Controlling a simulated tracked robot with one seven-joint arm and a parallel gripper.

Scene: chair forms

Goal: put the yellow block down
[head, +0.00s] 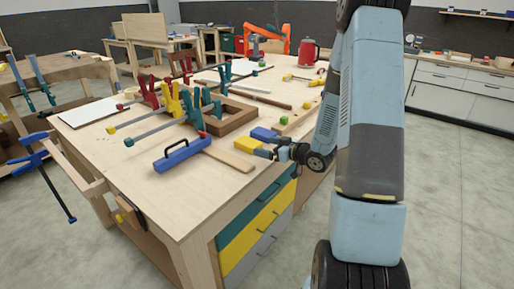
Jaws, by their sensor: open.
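A yellow block (246,145) lies at the right edge of the wooden workbench, beside a blue block (263,134). My gripper (266,149) reaches in from the right at the same edge, its tip close by the yellow block. The jaws are open. The fingers are small and dark here, so I cannot tell whether they touch the block or stand around it. My arm comes down the right of the picture and hides part of the bench's right side.
A blue tool with a black handle (182,154) and a flat wooden strip (229,160) lie left of the block. Several coloured clamps (174,101) and a wooden frame (228,119) lie farther back. The bench's front left corner is bare.

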